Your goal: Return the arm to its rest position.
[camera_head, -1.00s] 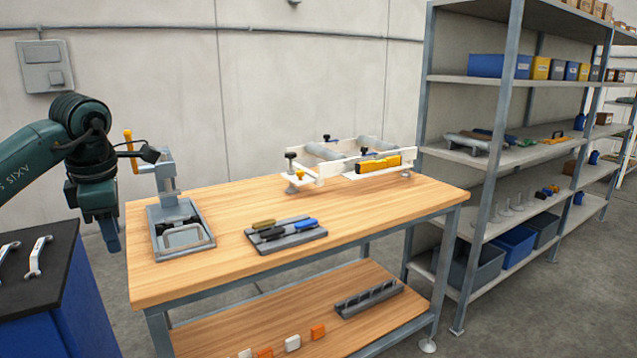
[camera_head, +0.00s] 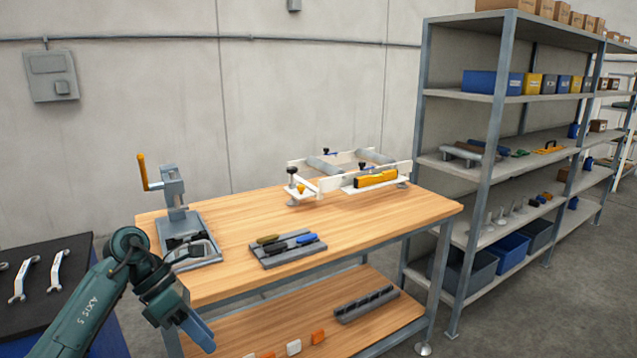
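My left arm (camera_head: 85,312) comes in from the lower left. It is bent at the elbow, and its wrist hangs down in front of the workbench's left front corner. My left gripper (camera_head: 203,338) points down and to the right, below the bench top's front edge in the picture. I see no object at it, but its fingers are seen from the side, so I cannot tell if they are open. My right arm and gripper are not in view.
The wooden workbench (camera_head: 350,222) holds a press with a yellow handle (camera_head: 142,172), a grey tool tray (camera_head: 290,257) and a white roller frame (camera_head: 330,184). Wrenches (camera_head: 58,270) lie on a black top at left. A metal shelf (camera_head: 490,180) stands right.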

